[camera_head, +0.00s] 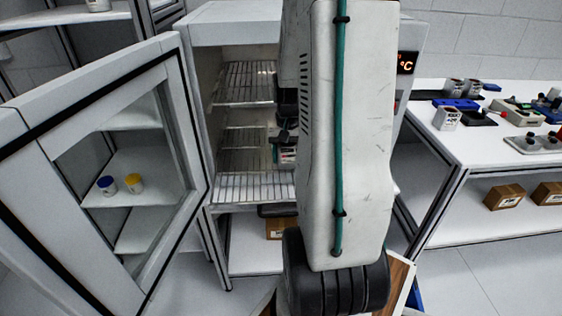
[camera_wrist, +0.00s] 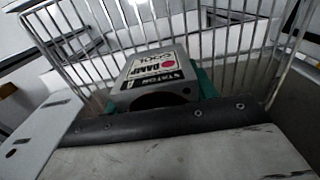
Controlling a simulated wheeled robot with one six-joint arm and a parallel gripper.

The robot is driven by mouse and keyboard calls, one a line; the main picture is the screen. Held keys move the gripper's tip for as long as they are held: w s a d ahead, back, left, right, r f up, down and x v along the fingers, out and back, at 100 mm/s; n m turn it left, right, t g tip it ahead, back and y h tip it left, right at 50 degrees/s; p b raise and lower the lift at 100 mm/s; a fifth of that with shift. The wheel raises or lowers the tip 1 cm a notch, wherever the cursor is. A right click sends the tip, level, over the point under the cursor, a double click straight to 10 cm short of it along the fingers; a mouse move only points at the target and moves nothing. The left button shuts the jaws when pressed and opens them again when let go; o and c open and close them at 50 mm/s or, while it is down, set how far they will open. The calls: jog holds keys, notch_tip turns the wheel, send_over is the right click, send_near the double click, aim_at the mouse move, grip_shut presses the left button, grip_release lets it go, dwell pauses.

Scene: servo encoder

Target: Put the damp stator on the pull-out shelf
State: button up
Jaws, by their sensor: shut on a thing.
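The damp stator (camera_wrist: 155,68) is a grey block with a dark round opening and a label reading STATOR, DAMP and COOL. In the wrist view my gripper (camera_wrist: 160,90) is shut on it, with a teal pad showing at its right side. In the head view my gripper reaches into the open cabinet (camera_head: 232,30), and the stator (camera_head: 287,156) shows partly behind my arm, over a wire shelf (camera_head: 240,190). Wire bars (camera_wrist: 215,40) stand close behind the stator in the wrist view. I cannot tell whether the stator touches the shelf.
The cabinet's glazed door (camera_head: 165,150) stands open on the left. More wire racks (camera_head: 243,82) are higher inside. A white bench (camera_head: 480,140) with cans and devices is on the right, with boxes (camera_head: 505,196) below. My arm hides the cabinet's right side.

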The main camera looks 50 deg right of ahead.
aim_at(281, 162)
jog(key=shift+w+a+f, duration=0.1)
jog(key=shift+w+a, duration=0.1)
jog(key=shift+w, duration=0.75)
jog(key=shift+w+f, duration=0.15)
jog(key=shift+f, duration=1.6)
jog(key=shift+f, duration=0.2)
jog(key=o, duration=1.4)
jog(key=shift+r, duration=0.15)
